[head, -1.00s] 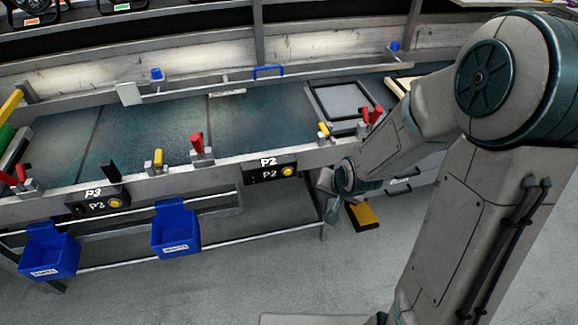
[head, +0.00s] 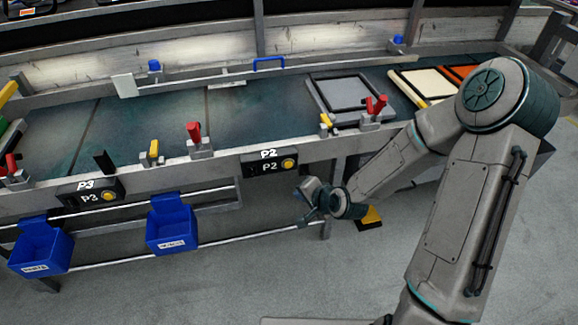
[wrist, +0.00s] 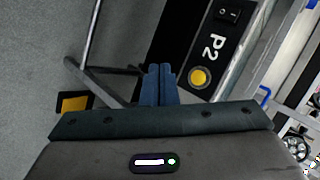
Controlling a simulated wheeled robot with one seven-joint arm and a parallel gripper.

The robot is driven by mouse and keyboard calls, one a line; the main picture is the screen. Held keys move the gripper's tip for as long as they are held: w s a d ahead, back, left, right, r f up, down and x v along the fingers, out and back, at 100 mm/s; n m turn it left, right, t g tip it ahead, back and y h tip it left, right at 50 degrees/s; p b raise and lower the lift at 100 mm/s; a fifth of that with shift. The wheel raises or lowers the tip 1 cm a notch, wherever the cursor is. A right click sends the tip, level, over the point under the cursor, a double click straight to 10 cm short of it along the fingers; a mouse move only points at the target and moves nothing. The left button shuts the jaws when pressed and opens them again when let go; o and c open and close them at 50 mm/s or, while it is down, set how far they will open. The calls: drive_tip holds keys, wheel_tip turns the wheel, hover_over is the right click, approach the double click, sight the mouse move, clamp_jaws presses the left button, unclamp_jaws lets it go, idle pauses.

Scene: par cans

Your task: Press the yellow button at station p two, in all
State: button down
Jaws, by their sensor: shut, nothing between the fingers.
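The P2 station box (head: 270,166) is a black panel on the bench's front edge, with a yellow button (head: 289,163) at its right end. Nothing covers the button in either view.
A P3 box (head: 90,192) with its own yellow button is further left on the bench edge. Blue bins (head: 172,226) hang below. Red-handled clamps (head: 195,140) stand on the edge above. A yellow-black object (head: 370,217) lies on the floor behind my arm.

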drive_tip(key=w+a, duration=0.2)
drive_tip(key=w, duration=0.6)
drive_tip(key=shift+w+a, duration=0.2)
idle(1.9)
drive_tip(key=shift+w+a+b, duration=0.1)
drive_tip(key=shift+w+b, duration=0.2)
drive_tip(key=shift+w, duration=0.1)
drive_tip(key=shift+w+a, duration=0.1)
drive_tip(key=shift+w, duration=0.3)
idle(0.7)
drive_tip(key=shift+s, duration=0.15)
drive_tip(key=shift+s+d, duration=0.25)
drive_tip(key=shift+s, duration=0.4)
drive_tip(key=shift+s+d, duration=0.25)
drive_tip(key=shift+s, duration=0.55)
drive_tip(key=shift+s+d, duration=0.2)
drive_tip(key=shift+s, duration=0.65)
drive_tip(key=shift+s+d, duration=0.25)
drive_tip(key=shift+s, duration=0.55)
